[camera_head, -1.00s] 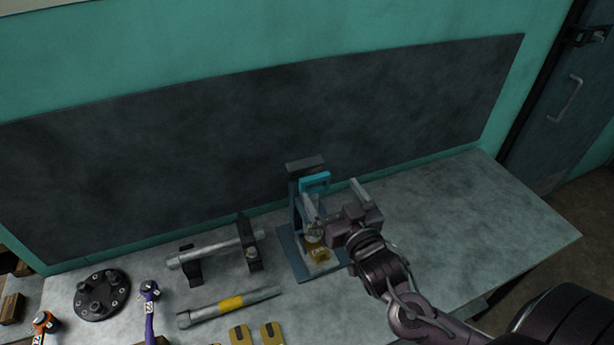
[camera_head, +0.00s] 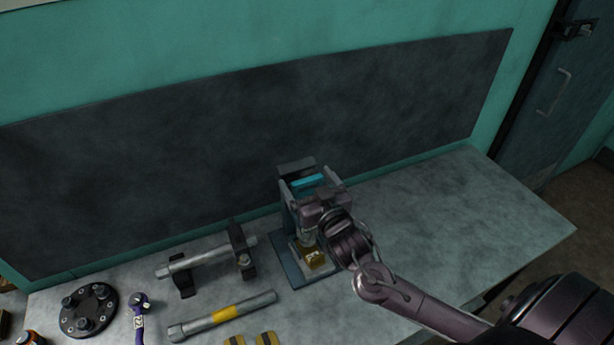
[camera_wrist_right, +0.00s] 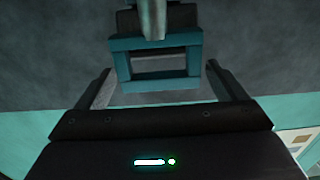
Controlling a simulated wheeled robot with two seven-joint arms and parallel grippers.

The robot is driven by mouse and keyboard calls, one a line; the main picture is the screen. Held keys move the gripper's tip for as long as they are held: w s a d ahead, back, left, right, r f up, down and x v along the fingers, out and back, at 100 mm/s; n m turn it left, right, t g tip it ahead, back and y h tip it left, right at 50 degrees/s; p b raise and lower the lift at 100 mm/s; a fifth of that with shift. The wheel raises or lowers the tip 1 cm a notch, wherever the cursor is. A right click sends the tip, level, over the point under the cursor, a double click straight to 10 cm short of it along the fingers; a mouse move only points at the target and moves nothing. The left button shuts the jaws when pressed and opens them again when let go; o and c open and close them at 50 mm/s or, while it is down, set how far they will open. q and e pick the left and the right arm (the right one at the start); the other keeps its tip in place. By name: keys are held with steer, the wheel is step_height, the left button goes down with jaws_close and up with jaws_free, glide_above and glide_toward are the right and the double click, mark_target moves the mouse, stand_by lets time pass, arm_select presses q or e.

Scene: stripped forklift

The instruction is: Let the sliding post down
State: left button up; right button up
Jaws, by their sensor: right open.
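A small press-like stand with a dark upright and a blue-grey base (camera_head: 289,264) stands on the bench. Its sliding post carries a bright blue handle frame (camera_head: 307,182), which shows in the right wrist view as a teal rectangular loop (camera_wrist_right: 156,44). A brass-coloured block (camera_head: 313,257) sits low on the base. My right gripper (camera_head: 309,183) is open, its fingers reaching to either side of the blue handle. In the right wrist view the open fingers (camera_wrist_right: 158,84) point at the handle, which lies between and beyond them; contact is not clear. My left gripper is not in view.
Left of the stand are a metal bar on black supports (camera_head: 203,258), a loose rod with a yellow band (camera_head: 223,313), a black round flange (camera_head: 88,309) and a purple-handled tool (camera_head: 139,318). The bench (camera_head: 450,215) is clear to the right.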

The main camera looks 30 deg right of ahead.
mark_target(298, 176)
steer(key=shift+w, duration=0.25)
steer(key=c, duration=1.4)
step_height(298, 176, down, 3)
steer(key=shift+f+b, duration=0.2)
steer(key=shift+b, duration=0.85)
steer(key=shift+r, duration=0.1)
steer(key=o, duration=1.4)
steer(key=shift+s, duration=0.1)
